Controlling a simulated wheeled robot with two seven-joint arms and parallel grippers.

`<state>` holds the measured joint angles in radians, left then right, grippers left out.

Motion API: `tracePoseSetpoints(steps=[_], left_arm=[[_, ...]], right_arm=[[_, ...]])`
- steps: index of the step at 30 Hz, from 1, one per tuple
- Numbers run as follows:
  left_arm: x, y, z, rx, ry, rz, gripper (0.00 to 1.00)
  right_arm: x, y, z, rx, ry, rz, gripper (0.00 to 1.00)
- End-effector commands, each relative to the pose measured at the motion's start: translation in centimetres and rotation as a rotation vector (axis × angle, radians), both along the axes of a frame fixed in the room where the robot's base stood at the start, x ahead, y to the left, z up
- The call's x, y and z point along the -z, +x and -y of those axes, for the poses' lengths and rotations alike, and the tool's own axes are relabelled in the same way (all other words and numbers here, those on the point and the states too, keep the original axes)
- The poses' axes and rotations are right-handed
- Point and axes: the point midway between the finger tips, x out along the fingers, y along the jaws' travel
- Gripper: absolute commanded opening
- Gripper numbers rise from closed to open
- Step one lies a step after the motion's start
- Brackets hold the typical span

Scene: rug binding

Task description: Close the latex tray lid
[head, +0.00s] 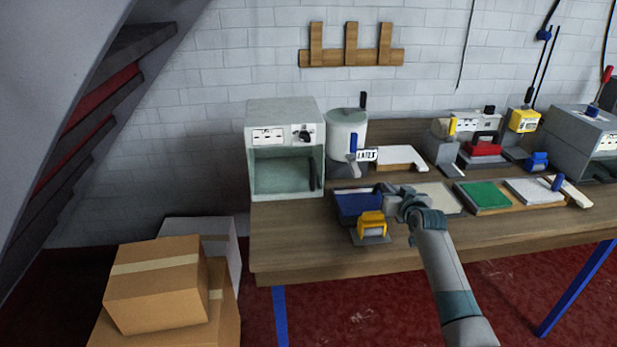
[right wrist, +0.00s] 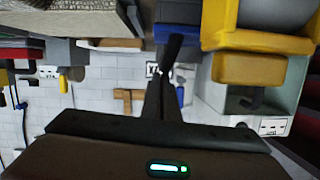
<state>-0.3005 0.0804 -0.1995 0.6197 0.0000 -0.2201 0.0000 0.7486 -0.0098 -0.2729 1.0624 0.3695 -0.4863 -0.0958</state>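The latex tray (head: 352,207) is a dark-rimmed blue tray near the front left of the workbench; its blue inside shows from above. Its lid is hard to make out, and my gripper covers the tray's right side. My right gripper (head: 383,190) is over that right edge, its arm coming from the lower right. In the right wrist view its two dark fingers (right wrist: 161,95) are close together, and the blue tray (right wrist: 178,15) is at the top, near the fingertips. I cannot tell whether they touch it. My left gripper is not in view.
A yellow-topped block (head: 371,224) stands right before the tray. Behind are a grey open-fronted cabinet (head: 285,150) and a latex tank (head: 347,130) with a blue lever. A pale panel (head: 437,197) and a green pad (head: 485,195) lie to the right. Cardboard boxes (head: 155,283) stand left.

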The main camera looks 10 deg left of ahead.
Motion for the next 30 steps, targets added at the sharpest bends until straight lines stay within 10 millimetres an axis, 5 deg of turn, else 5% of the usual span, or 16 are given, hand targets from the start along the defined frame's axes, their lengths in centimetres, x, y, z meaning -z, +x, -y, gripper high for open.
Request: tracePoseSetpoints(steps=[16,28,30], left_arm=[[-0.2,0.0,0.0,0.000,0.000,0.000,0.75],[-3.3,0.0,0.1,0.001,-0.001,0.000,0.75],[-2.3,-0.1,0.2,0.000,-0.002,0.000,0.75]], right_arm=[[0.2,-0.1,0.2,0.001,-0.004,-0.008,0.00],[-4.7,0.6,0.3,0.004,-0.002,-0.001,0.00],[-3.9,-0.1,0.6,0.003,-0.002,0.000,0.00]])
